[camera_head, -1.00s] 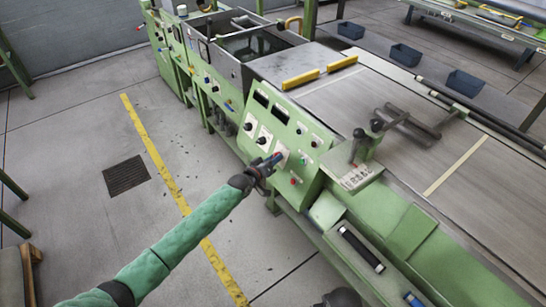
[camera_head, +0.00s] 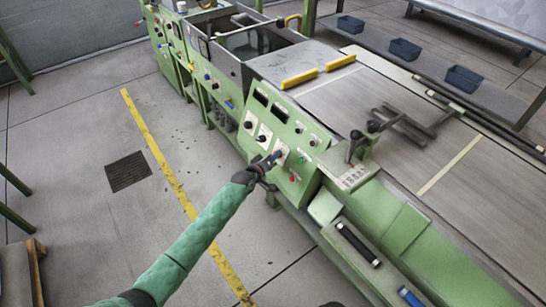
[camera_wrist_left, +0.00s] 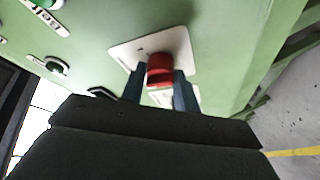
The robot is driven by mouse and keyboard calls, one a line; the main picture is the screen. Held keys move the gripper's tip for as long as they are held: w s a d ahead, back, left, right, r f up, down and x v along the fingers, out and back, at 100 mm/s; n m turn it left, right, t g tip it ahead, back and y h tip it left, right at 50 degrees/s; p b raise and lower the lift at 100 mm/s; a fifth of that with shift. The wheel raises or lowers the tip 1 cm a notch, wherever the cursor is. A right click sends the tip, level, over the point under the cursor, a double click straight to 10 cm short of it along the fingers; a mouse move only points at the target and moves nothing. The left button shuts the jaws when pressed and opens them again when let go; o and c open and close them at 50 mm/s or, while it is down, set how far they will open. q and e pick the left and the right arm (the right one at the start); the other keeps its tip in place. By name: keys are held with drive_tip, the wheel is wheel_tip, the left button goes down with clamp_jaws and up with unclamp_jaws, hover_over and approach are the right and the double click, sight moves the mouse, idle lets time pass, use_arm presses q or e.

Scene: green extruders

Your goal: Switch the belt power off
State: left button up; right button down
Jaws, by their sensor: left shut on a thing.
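A red switch knob (camera_wrist_left: 160,67) sits on a white plate on the green panel in the left wrist view. The two blue-grey fingers of my left gripper (camera_wrist_left: 160,84) stand on either side of it, shut on it. In the head view my left gripper (camera_head: 276,157) is at the sloping control panel (camera_head: 281,134), over its lower white plate, and hides the knob there. A label reading "Belt" (camera_wrist_left: 46,17) shows upside down in the wrist view. My right gripper is not in view.
The panel also carries dark knobs (camera_head: 261,138), a green button (camera_head: 302,160) and a red button (camera_head: 293,178). A lever block (camera_head: 357,150) stands right of it, beside the wide belt (camera_head: 395,125). Open floor (camera_head: 100,235) lies to the left.

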use_arm(q)
drive_tip(key=shift+r, duration=0.15)
drive_tip(key=o, duration=1)
drive_tip(key=shift+c, duration=0.2)
drive_tip(key=b+v, duration=0.1)
drive_tip(key=v, duration=0.6)
drive_tip(key=shift+s+a+b, duration=0.25)
drive_tip(key=shift+s+b, duration=0.05)
drive_tip(key=shift+b, duration=0.05)
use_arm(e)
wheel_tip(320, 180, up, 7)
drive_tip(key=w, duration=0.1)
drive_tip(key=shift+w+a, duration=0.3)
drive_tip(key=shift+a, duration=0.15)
